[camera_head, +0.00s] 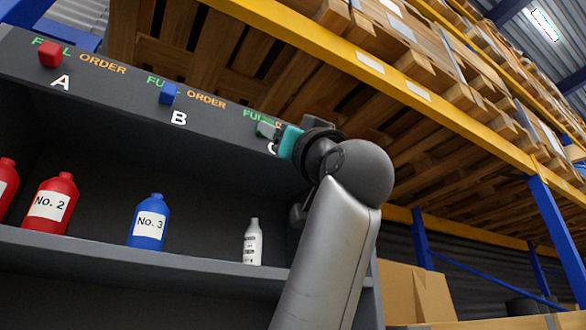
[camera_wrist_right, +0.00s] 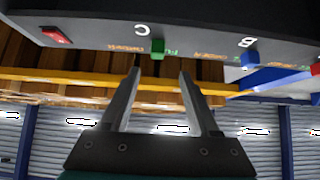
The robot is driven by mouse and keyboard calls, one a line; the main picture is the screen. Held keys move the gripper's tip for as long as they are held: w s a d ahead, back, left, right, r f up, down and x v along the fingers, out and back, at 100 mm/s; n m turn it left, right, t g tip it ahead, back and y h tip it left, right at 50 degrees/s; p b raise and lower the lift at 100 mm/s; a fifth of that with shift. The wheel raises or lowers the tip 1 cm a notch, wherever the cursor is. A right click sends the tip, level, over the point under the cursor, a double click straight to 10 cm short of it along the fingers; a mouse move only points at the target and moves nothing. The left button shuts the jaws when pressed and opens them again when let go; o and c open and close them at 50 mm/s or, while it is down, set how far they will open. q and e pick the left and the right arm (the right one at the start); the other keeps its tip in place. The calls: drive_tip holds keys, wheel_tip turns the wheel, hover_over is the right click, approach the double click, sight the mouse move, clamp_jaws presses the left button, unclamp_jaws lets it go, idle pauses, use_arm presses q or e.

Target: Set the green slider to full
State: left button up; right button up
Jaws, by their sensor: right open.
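The green slider (camera_head: 262,128) is on the dark sloped panel above letter C, partly covered by my right gripper in the head view. The wrist view shows the green slider (camera_wrist_right: 158,48) between the words FULL and ORDER, with part of FULL visible beside it. My right gripper (camera_wrist_right: 160,73) is open, its two fingers on either side of the slider's line; the slider appears just beyond the tips. No contact can be made out. In the head view the right gripper (camera_head: 276,135) is at the panel's C end. My left gripper is not in view.
A red slider (camera_head: 50,54) at A and a blue slider (camera_head: 169,94) at B share the panel. A red switch (camera_wrist_right: 57,36) lies beyond C. Below, a shelf (camera_head: 190,258) holds red bottles, a blue bottle (camera_head: 149,222) and a white bottle (camera_head: 252,243).

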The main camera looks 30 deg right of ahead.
drive_tip(key=b+v, duration=0.1)
drive_tip(key=v, duration=0.3)
drive_tip(key=shift+s+f+b, duration=0.15)
drive_tip(key=shift+b, duration=0.15)
idle(0.4)
